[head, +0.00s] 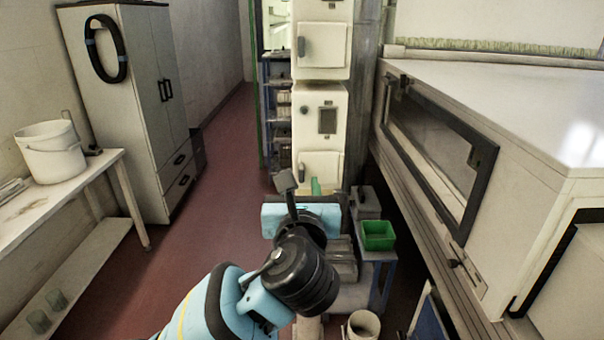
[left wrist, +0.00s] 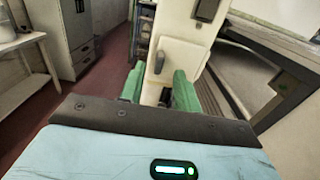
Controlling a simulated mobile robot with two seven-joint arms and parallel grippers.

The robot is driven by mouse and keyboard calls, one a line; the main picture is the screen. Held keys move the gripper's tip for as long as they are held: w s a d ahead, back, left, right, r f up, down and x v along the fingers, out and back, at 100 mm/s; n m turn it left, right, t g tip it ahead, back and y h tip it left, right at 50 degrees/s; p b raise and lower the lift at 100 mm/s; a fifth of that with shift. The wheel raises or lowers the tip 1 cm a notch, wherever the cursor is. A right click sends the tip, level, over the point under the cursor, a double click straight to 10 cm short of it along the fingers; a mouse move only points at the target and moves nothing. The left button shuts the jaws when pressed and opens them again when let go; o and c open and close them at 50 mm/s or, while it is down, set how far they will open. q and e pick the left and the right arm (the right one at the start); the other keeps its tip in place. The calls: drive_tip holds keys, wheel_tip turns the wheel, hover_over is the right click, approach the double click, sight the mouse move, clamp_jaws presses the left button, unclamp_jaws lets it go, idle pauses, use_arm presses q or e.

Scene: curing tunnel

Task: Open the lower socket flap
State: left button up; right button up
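A tall white cabinet column stands ahead in the head view. Its lower flap (head: 322,166) is a pale panel that looks shut, with its bottom part hidden behind my left gripper (head: 315,187). In the left wrist view the white flap face (left wrist: 182,55) carries a dark upright handle (left wrist: 160,58). My left gripper's green fingers (left wrist: 158,90) are apart, with the white front showing between them and nothing held. The handle lies beyond the fingertips, and I see no contact. My right gripper is not in view.
An upper flap (head: 323,45) sits higher on the column. A green bin (head: 378,235) rests on a blue-framed stand at right. A large white machine with a long window (head: 430,140) fills the right. A grey cabinet (head: 135,90) and a bench are left. The red floor between is clear.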

sight(301, 173)
use_arm(q)
drive_tip(key=shift+w, duration=2.55)
drive_tip(key=shift+c, duration=0.4)
clamp_jaws()
